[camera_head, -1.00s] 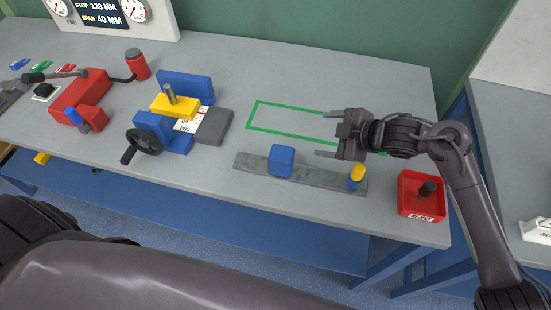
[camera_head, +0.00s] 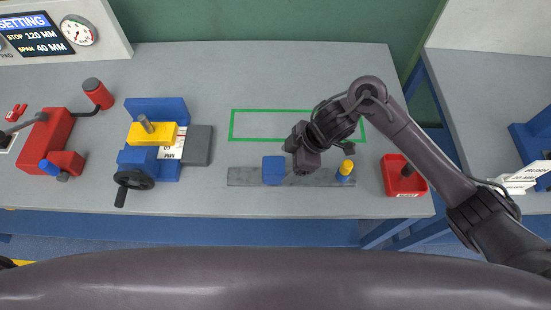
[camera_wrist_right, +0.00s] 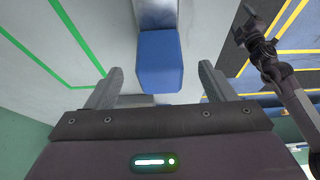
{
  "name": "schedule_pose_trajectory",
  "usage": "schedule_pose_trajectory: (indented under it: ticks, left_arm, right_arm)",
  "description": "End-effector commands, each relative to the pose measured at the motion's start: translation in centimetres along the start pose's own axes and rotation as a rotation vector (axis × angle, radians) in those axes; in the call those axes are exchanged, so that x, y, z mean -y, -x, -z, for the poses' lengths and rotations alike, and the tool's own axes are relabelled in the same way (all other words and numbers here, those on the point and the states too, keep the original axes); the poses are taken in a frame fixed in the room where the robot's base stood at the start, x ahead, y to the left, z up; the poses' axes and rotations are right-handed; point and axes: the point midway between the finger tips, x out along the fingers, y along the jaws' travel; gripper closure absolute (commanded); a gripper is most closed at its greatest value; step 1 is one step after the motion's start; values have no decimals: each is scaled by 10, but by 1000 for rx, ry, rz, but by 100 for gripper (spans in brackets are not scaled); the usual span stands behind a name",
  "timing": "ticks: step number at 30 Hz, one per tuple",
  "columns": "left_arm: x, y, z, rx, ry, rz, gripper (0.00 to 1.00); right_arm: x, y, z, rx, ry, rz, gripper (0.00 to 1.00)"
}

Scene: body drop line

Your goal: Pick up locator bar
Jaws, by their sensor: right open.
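The locator bar (camera_head: 312,178) is a long grey bar lying flat near the front of the bench. It carries a blue block (camera_head: 273,170) left of its middle and a yellow pin (camera_head: 346,168) near its right end. My right gripper (camera_head: 302,160) is over the bar, just right of the blue block, and hides part of it. In the right wrist view its two fingers (camera_wrist_right: 160,85) are apart, with the blue block (camera_wrist_right: 159,60) ahead in the gap and the bar (camera_wrist_right: 156,12) beyond. A dark jointed arm at right there seems to be my left, its jaws unclear.
A green outlined rectangle (camera_head: 232,125) is marked behind the bar. A red tray (camera_head: 391,178) stands to the right. A blue and yellow vise (camera_head: 165,108) with a handwheel (camera_head: 133,180) stands to the left, with a red device (camera_head: 50,140) beyond it.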

Motion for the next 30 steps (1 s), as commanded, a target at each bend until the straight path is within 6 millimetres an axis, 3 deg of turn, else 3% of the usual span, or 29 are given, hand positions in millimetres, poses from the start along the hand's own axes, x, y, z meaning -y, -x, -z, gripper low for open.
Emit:
schedule_pose_trajectory:
  ticks: [1, 5, 21, 30]
  left_arm:
    - [2, 10, 1, 0, -1, 3, 24]
    - [8, 13, 0, 1, -2, 9, 24]
    - [5, 24, 0, 3, 1, 7, 24]
    - [6, 24, 0, 4, 1, 7, 24]
  right_arm:
    - [2, 7, 0, 24, -5, 3, 24]
    - [5, 1, -6, 54, -16, 8, 24]
    - [5, -68, -10, 55, -17, 9, 24]
    - [5, -74, -11, 55, -15, 7, 24]
